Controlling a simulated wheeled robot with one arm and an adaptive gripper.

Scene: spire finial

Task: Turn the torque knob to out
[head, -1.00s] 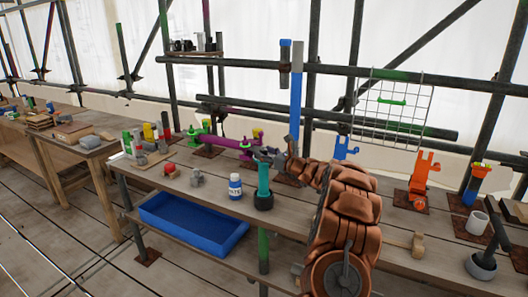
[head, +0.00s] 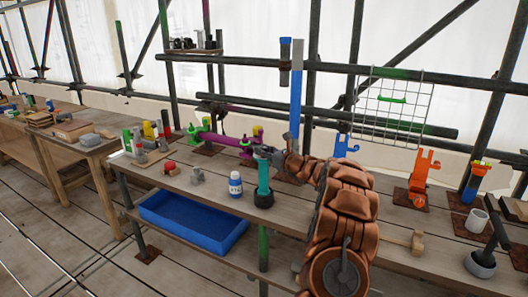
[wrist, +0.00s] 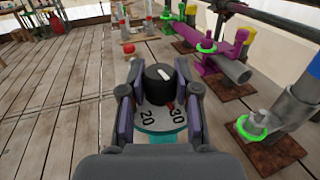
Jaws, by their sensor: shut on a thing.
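The torque knob (wrist: 158,88) is a black cylinder with a white bar on its top, in the middle of the wrist view. Under it is a pale dial (wrist: 160,122) showing 20 and 30, with a small red mark at the knob's edge near the 30. My gripper (wrist: 159,92) has a finger on either side of the knob and is shut on it. In the head view the upright teal tool (head: 264,176) stands in a black base on the bench. My gripper (head: 270,155) is at its top and hides the knob there.
The bench (head: 300,215) also bears a white and blue bottle (head: 235,184), a red object (head: 169,167) and a grey fitting (head: 197,176) to the left. A purple tube assembly (head: 220,140) lies behind. A mallet (head: 415,243) is to the right. A blue tray (head: 195,222) sits below.

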